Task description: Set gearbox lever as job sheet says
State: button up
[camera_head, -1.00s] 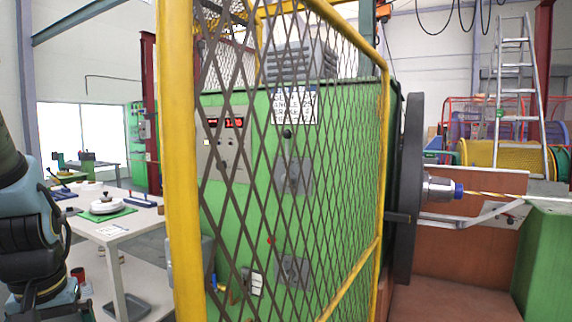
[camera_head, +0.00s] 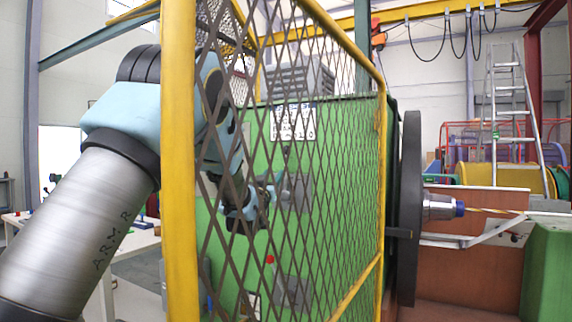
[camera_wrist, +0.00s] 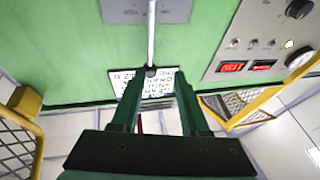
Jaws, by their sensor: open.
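In the wrist view, a pale lever rod (camera_wrist: 152,35) runs from a grey plate (camera_wrist: 145,11) to a black knob (camera_wrist: 151,71). The knob overlaps a white lettered sign (camera_wrist: 145,87) on the green cabinet. My gripper (camera_wrist: 158,80) is open, with dark green fingers on either side of the knob in the picture; I cannot tell whether they touch it. In the head view, the sign (camera_head: 293,122) and upper lever plate (camera_head: 296,190) show through the mesh. My wrist partly covers that plate. A red knob (camera_head: 270,259) sits lower on the cabinet. The lettering is too small to read reliably.
A yellow-framed mesh guard (camera_head: 178,200) stands before the cabinet, with my arm reaching behind it. A control panel with red displays (camera_wrist: 232,67) and knobs is beside the lever. A dark wheel (camera_head: 409,210) is at the right. A white table (camera_head: 140,240) stands left.

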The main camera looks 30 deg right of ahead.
jog(key=s+d+r+p+x, duration=0.1)
jog(key=p+x, duration=0.4)
jog(key=x, duration=0.6)
jog(key=shift+s+h, duration=0.25)
jog(key=shift+h, duration=0.15)
grip_shut()
dwell(0.9)
